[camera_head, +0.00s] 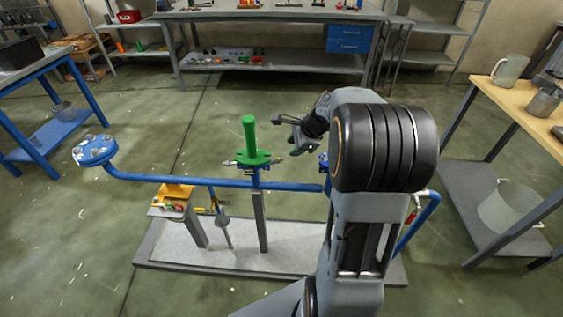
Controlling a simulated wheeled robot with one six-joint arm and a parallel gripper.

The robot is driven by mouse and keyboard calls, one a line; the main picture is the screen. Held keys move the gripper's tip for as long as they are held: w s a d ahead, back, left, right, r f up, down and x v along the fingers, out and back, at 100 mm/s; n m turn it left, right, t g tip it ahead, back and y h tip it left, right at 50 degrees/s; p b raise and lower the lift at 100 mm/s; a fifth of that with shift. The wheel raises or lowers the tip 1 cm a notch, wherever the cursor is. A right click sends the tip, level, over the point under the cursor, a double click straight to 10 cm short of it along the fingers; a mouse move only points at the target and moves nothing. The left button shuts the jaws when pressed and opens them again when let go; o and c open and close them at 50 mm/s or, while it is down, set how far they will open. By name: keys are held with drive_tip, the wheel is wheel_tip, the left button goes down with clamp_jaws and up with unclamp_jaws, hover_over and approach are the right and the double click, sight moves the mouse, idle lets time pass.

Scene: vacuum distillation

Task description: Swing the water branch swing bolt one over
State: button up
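A blue pipe (208,182) runs level across the stand. A bolted blue flange (96,150) sits at its left end. A green part with an upright handle (250,137) stands above the middle of the pipe, with small metal pieces at its left and right base. I cannot tell which piece is swing bolt one. My gripper (278,134) is to the right of the green handle, pointing left. Its two fingers look spread apart with nothing seen between them. My arm hides the right part of the pipe.
The stand has a grey base plate (165,243) and an orange block (176,191) with small coloured parts. A wooden-topped table (520,98) is at right, a blue bench (40,66) at left. A workbench (275,13) stands behind. Open floor lies between.

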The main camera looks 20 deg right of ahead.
sight(280, 158)
drive_tip(key=b+x, duration=0.1)
drive_tip(key=x, duration=0.8)
drive_tip(key=shift+w+a+f+b, duration=0.1)
drive_tip(key=shift+a+f+b, duration=0.1)
drive_tip(key=shift+b, duration=0.15)
clamp_jaws()
drive_tip(key=r+p, duration=0.1)
drive_tip(key=p, duration=0.2)
drive_tip(key=shift+a+h, duration=0.1)
drive_tip(key=shift+h, duration=0.2)
drive_tip(key=shift+w+g+h+p, duration=0.1)
drive_tip(key=shift+g+h+p, duration=0.25)
drive_tip(key=shift+p, duration=0.65)
drive_tip(key=shift+f, duration=0.15)
